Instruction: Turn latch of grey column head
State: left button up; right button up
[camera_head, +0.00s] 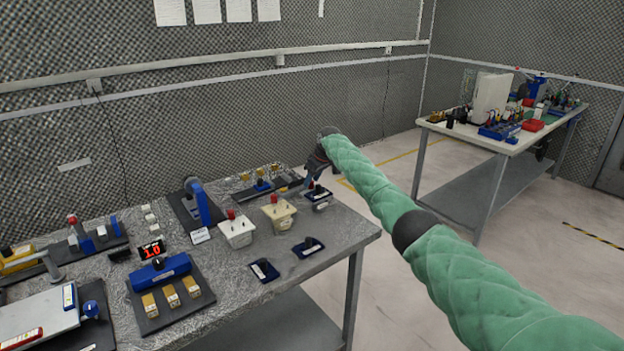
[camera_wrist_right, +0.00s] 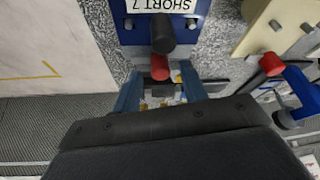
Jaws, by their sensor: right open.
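My right gripper (camera_head: 313,182) is open at the back right end of the near table. In the wrist view its two blue fingers (camera_wrist_right: 160,88) stand apart on either side of a small red part (camera_wrist_right: 160,67). A dark grey cylinder (camera_wrist_right: 162,34) stands just beyond the red part, on a blue plate (camera_wrist_right: 192,40) with a white label reading "SHORT 7". I cannot tell whether this cylinder is the grey column head or the red part its latch. The fingers do not visibly grip anything. My left gripper is out of view.
Beige blocks with red knobs (camera_head: 279,213) stand left of the gripper. Two small dark pieces (camera_head: 308,247) lie near the table's front edge. A second table (camera_head: 470,133) stands back right.

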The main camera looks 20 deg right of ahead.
jog(key=shift+f, duration=0.25)
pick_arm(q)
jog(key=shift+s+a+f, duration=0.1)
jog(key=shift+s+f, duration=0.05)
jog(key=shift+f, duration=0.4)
pick_arm(e)
jog(key=shift+w+a+f, duration=0.1)
jog(key=shift+f, duration=0.15)
jog(key=shift+r, duration=0.1)
grip_shut()
